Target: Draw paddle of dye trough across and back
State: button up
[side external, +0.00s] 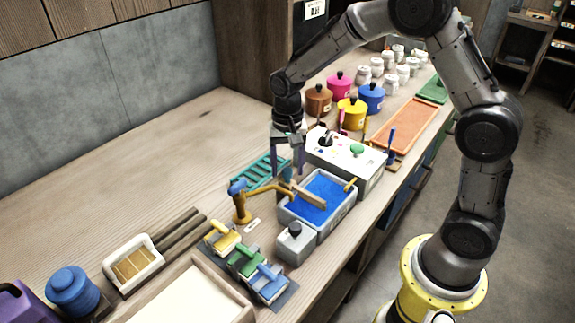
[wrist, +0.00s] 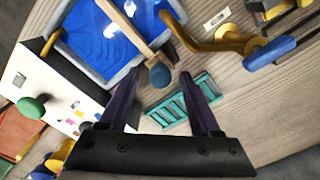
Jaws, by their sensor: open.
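The dye trough (side external: 289,214) is a grey tub of bright blue dye on the bench, and it fills the top left of the wrist view (wrist: 52,38). The paddle (side external: 308,195) is a wooden bar lying across the dye, with a handle (wrist: 124,24) that ends in a dark blue knob (wrist: 160,76) over the trough's edge. My gripper (side external: 286,173) is open, pointing down beside the trough's far left side. In the wrist view its fingertips (wrist: 158,74) appear on either side of the knob. I cannot tell whether they touch it.
A yellow tap with a blue handle (side external: 241,203) stands close left of the trough. A teal rack (side external: 258,172) lies behind it. A white box with a green knob (side external: 345,158) stands right of the trough, with coloured pots (side external: 340,85) beyond.

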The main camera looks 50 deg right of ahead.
grip_shut()
jog(key=shift+r, duration=0.1)
dwell(1.2)
